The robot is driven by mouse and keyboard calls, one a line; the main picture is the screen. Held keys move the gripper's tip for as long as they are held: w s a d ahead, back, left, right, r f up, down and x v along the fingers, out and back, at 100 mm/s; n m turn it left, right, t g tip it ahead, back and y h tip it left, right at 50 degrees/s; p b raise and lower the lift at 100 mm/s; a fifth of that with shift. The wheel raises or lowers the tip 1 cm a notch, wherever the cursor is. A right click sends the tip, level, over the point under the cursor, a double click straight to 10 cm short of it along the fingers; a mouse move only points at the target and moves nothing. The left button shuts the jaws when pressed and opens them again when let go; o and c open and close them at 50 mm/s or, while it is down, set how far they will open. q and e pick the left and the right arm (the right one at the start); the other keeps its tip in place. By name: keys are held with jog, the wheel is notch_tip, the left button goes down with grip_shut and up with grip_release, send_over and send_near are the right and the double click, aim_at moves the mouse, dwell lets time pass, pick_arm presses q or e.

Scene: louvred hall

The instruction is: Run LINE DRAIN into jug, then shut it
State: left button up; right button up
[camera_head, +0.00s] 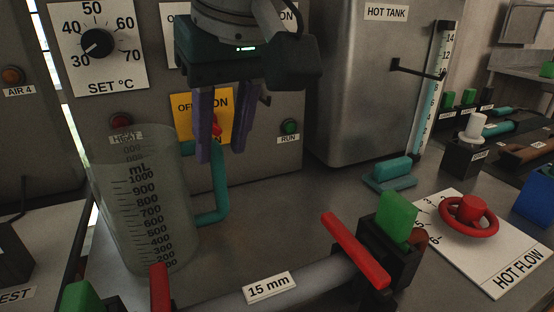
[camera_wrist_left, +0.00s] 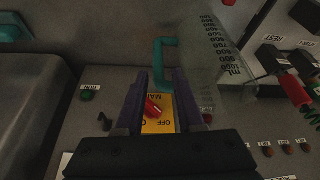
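A clear measuring jug (camera_head: 145,215) with mL marks and a teal handle (camera_head: 216,205) stands at the left of the head view, upright and apparently empty. It also shows in the left wrist view (camera_wrist_left: 222,65). My left gripper (camera_head: 222,155) has its purple fingers pointing down, spread and empty, in front of a yellow selector plate (camera_head: 187,104) with a red knob (camera_wrist_left: 152,108). In the wrist view the jug handle lies beyond the fingertips; contact cannot be told. No label reading LINE DRAIN is visible. My right gripper is not in view.
A pipe labelled 15 mm (camera_head: 269,287) crosses the front, with a red lever (camera_head: 355,249) and green block (camera_head: 397,219) at its right end. A red HOT FLOW wheel (camera_head: 469,214) is further right. The HOT TANK (camera_head: 375,90) and a teal block (camera_head: 391,170) stand behind.

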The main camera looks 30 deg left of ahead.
aim_at(220, 168)
pick_arm(q)
jog(key=b+x, duration=0.1)
jog(key=x, duration=0.2)
jog(key=shift+s+d+f, duration=0.1)
jog(key=shift+d, duration=0.05)
jog(key=b+x, duration=0.4)
jog(key=x, duration=0.1)
jog(key=shift+w+a+f, duration=0.15)
jog(key=shift+w+a, duration=0.1)
jog(key=shift+w, duration=0.05)
grip_shut()
dwell(0.8)
